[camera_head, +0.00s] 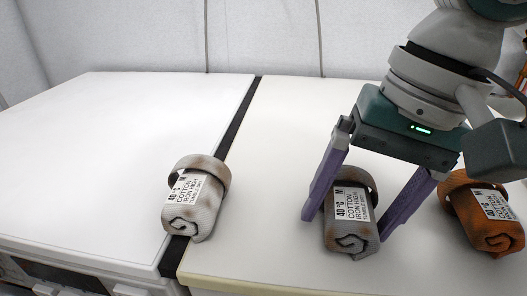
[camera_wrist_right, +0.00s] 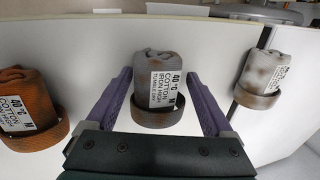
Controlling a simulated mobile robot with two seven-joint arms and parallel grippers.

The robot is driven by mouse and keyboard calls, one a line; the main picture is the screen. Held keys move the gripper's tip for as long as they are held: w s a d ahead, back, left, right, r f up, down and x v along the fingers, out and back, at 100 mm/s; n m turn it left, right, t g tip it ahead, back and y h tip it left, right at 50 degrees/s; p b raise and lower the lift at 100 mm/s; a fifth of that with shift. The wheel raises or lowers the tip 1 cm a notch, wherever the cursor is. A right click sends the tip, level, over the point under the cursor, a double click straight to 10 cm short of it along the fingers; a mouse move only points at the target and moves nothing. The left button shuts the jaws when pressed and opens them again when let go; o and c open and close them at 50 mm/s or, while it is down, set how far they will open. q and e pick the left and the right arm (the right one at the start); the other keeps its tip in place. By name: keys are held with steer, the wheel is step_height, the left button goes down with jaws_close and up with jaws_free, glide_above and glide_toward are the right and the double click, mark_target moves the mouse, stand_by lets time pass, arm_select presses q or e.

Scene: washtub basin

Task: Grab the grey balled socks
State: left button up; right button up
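The grey balled socks (camera_head: 350,225) lie on the white top at the right, stained brown and carrying a white care label. My right gripper (camera_head: 344,222) is open, with one purple finger on each side of these socks. In the right wrist view the grey socks (camera_wrist_right: 157,85) sit between the two fingers (camera_wrist_right: 162,92), with a visible gap on each side. My left gripper is not in view.
White, brown-stained balled socks (camera_head: 196,200) lie by the dark gap between the two white tops (camera_head: 100,130). Orange balled socks (camera_head: 482,212) lie close to the right finger. The top behind the grey socks is clear up to a pale wall.

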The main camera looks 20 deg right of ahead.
steer(key=c, duration=0.9)
steer(key=shift+r, duration=0.1)
